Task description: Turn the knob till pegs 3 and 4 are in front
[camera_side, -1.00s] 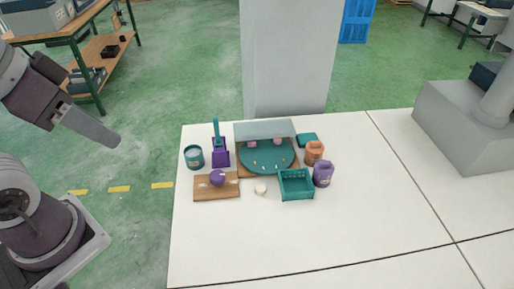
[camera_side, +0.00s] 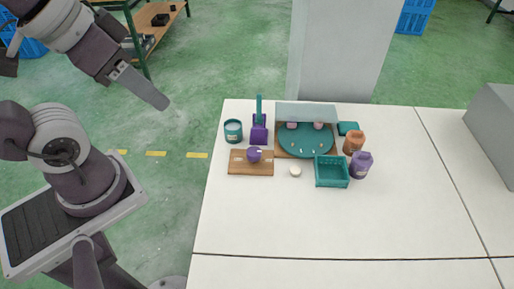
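A round purple knob (camera_side: 254,155) sits on a wooden board (camera_side: 238,168) at the front left of the group on the white table. Behind and right of it is a round teal turntable (camera_side: 305,146) on a wooden base. Several small pale pegs stand on the turntable, and two pink pieces (camera_side: 318,126) are at its back, by a pale upright panel (camera_side: 306,113). Peg numbers are too small to read. My gripper (camera_side: 165,103) is at upper left, off the table and well away from the knob. Its fingers look like one bar, so its opening is unclear.
A teal cup (camera_side: 233,131) and a purple block with a teal upright (camera_side: 259,134) stand behind the board. A teal tray (camera_side: 331,183), orange jar (camera_side: 354,142) and purple jar (camera_side: 361,165) are at right. A small white piece (camera_side: 295,171) lies between. The front table is clear.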

